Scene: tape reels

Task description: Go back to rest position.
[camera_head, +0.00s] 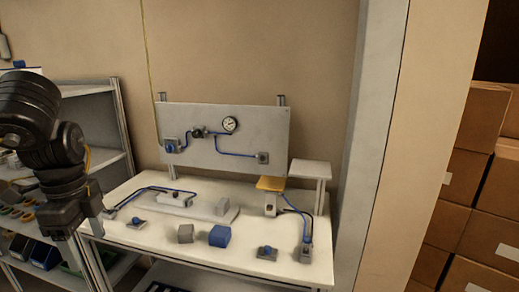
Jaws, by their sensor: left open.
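My left arm comes in from the left, and its black gripper (76,222) hangs pointing down in front of the shelf, beside the left end of the white workbench (160,242). The gripper is open, and I see nothing between its fingers. My right gripper is not in view. Several round reels (18,212) with yellow and green colours lie on the shelf (107,158) at the left, partly hidden behind my arm.
The bench holds a grey block (185,233), a blue block (219,236), small fittings and a yellow-topped stand (271,184). A grey panel (265,130) with a gauge (230,124) stands behind. Cardboard boxes (470,185) are stacked at the right, past a wall edge.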

